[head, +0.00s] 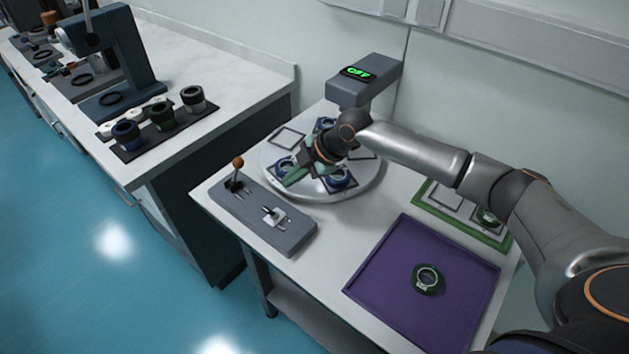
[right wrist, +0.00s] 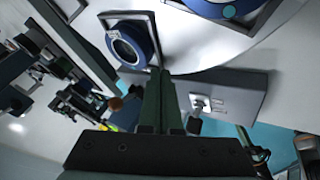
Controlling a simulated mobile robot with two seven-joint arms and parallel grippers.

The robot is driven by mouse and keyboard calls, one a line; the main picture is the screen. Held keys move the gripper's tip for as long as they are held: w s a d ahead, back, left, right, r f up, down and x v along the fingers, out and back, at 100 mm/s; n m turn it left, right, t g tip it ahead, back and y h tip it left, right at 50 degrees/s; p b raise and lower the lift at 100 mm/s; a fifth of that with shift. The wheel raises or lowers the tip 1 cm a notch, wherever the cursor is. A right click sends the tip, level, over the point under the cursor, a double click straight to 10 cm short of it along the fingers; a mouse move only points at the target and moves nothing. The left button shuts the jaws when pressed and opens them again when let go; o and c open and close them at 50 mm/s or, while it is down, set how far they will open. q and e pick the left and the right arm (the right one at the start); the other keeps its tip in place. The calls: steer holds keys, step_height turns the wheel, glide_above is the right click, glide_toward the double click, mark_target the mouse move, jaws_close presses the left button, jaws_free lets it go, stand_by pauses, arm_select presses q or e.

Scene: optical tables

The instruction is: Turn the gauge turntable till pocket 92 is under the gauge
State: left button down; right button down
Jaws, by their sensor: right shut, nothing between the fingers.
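The gauge turntable (head: 368,187) is a pale round disc on the near bench, with square framed pockets, several holding blue rings. The gauge (head: 372,80) stands behind it, its head over the far side; its green display seems to read OFF. My right gripper (head: 293,177) is over the disc's near-left part, fingers angled down and shut with nothing between them. In the right wrist view its fingers (right wrist: 163,100) are beside a pocket with a blue ring (right wrist: 128,42); I cannot tell whether they touch the disc. My arm hides part of the disc. No pocket numbers are legible. My left gripper is not in view.
A grey control box (head: 289,238) with an orange-knobbed lever (head: 238,163) and a white switch sits in front of the disc. A purple mat (head: 384,285) holds a green ring (head: 427,279). A green-framed tray (head: 497,238) is at the right. Another bench stands left.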

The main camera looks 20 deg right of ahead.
steer(key=shift+w+a, duration=0.55)
steer(key=shift+w, duration=0.3)
steer(key=shift+w+a+b, duration=0.25)
steer(key=shift+w+b, duration=0.05)
steer(key=shift+w, duration=0.3)
steer(key=shift+w+a+b, duration=0.25)
steer(key=shift+w, duration=0.35)
